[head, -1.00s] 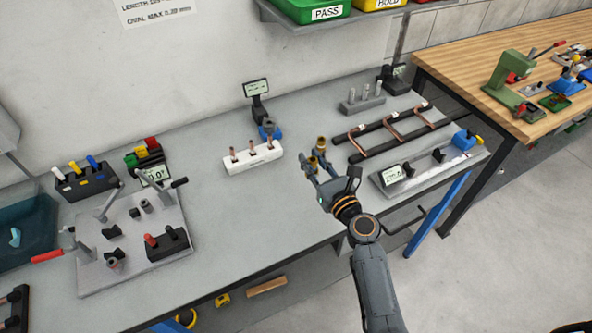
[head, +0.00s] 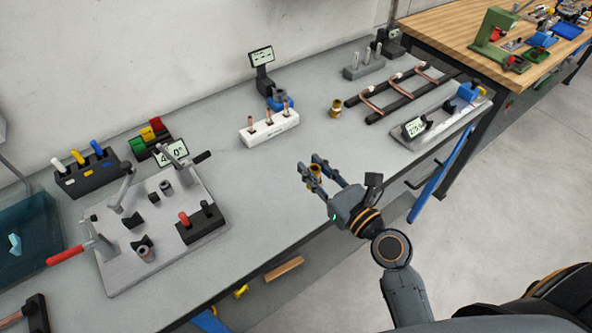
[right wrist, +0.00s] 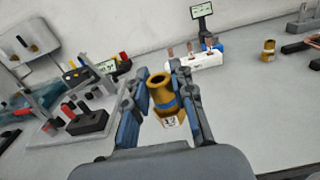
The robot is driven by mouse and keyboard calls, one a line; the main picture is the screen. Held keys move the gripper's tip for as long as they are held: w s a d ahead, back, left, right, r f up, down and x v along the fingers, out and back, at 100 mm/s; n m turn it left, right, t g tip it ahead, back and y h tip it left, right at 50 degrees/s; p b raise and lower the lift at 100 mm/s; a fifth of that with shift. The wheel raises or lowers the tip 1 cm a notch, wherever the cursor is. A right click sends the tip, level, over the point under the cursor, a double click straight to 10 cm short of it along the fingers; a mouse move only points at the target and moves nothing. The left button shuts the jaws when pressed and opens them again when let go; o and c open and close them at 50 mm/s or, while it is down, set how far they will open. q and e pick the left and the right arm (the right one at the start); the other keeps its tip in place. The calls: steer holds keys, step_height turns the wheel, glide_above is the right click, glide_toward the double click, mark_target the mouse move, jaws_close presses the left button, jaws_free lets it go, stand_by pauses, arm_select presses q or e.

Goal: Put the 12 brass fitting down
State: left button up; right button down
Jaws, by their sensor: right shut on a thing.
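My right gripper (head: 317,166) is shut on a brass fitting (head: 315,173), above the front part of the grey bench. In the right wrist view the fitting (right wrist: 161,92) stands upright between the two fingers (right wrist: 160,85), with a white label reading 12 and a blue band. A second brass fitting (head: 336,108) stands on the bench behind and right of the gripper; it also shows in the right wrist view (right wrist: 268,50). My left gripper is not in view.
A white block with copper tubes (head: 268,130) stands behind the gripper. A black rack with bent copper tubes (head: 400,92) and a grey fixture plate (head: 440,122) lie to the right. A clamp fixture (head: 160,225) is at left. Bench between is clear.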

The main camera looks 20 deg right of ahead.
steer(key=w+f, duration=0.2)
steer(key=w+f+b, duration=0.1)
steer(key=w+f, duration=0.1)
steer(key=w, duration=0.1)
steer(key=w+f+b, duration=0.1)
steer(key=w+f, duration=0.2)
steer(key=shift+w+a, duration=0.25)
steer(key=shift+w+f+b, duration=0.15)
steer(key=shift+b, duration=0.2)
steer(key=f, duration=0.1)
steer(key=f+b, duration=0.2)
steer(key=shift+w+f, duration=0.35)
steer(key=shift+f, duration=0.05)
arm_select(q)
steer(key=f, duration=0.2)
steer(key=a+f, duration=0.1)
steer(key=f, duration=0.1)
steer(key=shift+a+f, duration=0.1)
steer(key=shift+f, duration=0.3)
arm_select(e)
steer(key=shift+r, duration=0.1)
steer(key=shift+f, duration=0.2)
steer(key=c, duration=1.1)
jaws_free()
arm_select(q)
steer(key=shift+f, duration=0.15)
